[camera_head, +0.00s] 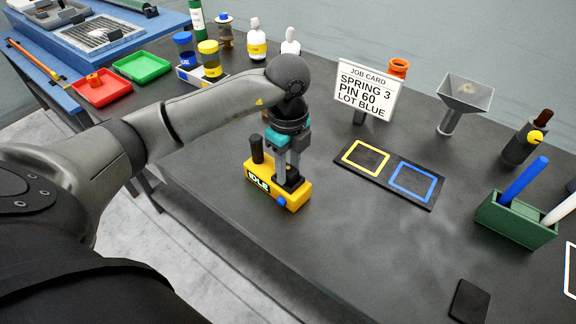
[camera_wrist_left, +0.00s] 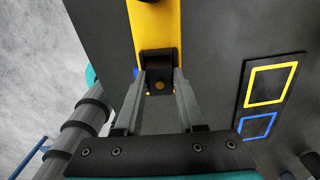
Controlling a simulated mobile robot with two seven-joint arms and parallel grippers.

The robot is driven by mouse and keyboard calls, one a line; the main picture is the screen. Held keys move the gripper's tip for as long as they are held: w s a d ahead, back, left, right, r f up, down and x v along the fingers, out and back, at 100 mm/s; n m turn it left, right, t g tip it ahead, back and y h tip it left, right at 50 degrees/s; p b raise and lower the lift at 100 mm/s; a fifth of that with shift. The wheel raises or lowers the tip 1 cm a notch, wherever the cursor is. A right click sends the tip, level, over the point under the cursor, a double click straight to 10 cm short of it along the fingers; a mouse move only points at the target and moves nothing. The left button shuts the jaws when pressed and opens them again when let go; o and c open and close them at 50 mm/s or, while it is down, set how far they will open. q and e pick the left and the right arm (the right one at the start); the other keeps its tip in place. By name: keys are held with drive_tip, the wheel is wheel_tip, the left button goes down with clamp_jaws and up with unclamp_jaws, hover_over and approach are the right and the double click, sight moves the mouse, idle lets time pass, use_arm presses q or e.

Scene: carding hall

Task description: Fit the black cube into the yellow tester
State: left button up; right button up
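The yellow tester (camera_head: 303,203) stands near the front edge of the dark table, with a sign reading IDLE, a black post and a blue button. In the left wrist view its yellow body (camera_wrist_left: 158,22) runs up from a black square seat (camera_wrist_left: 158,56). My left gripper (camera_head: 287,176) points down at the right part of the tester. Its fingers (camera_wrist_left: 160,80) appear closed on both sides of the black cube (camera_wrist_left: 159,78), which has an orange dot. The cube is at the seat; how deep it sits is hidden. My right gripper is in neither view.
A black mat with a yellow and a blue square (camera_head: 410,182) lies right of the tester. Behind it stand a job card (camera_head: 366,90) and a grey funnel (camera_head: 465,95). A green holder (camera_head: 515,222) with pens is at the right. Bare table lies in front of the mat.

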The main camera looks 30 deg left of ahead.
sight(288, 170)
use_arm(q)
drive_tip(key=o, duration=0.4)
drive_tip(key=shift+r, duration=0.1)
wheel_tip(288, 170, up, 12)
drive_tip(key=shift+r+p, duration=0.1)
drive_tip(key=shift+p, duration=0.95)
